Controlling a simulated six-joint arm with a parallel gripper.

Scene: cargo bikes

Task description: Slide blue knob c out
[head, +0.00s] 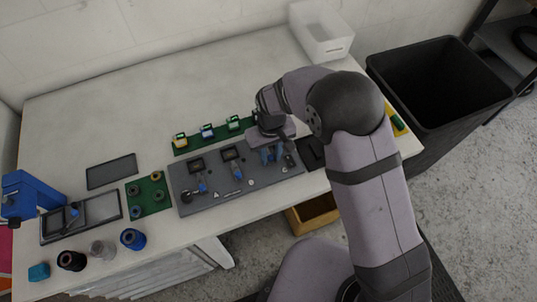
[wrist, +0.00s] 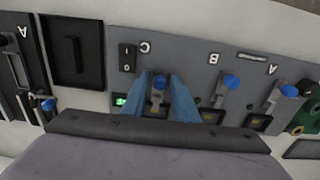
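The grey panel (wrist: 195,62) carries the letters C, B and A, which appear upside down in the wrist view. Blue knob c (wrist: 159,82) sits on its slide below the letter C. My gripper (wrist: 161,80) has its two blue fingers on either side of this knob, with a narrow gap showing between them; contact with the knob cannot be made out. Blue knob B (wrist: 231,82) and blue knob A (wrist: 289,90) stand to the right. In the head view my gripper (head: 272,155) is over the right end of the grey panel (head: 215,202), hiding much of station C.
A small green light (wrist: 120,100) and a black switch (wrist: 127,57) are beside station C. In the head view, a green strip with several clips (head: 207,131) lies behind the panel. A green mat (head: 148,194) and spools (head: 132,239) stand left.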

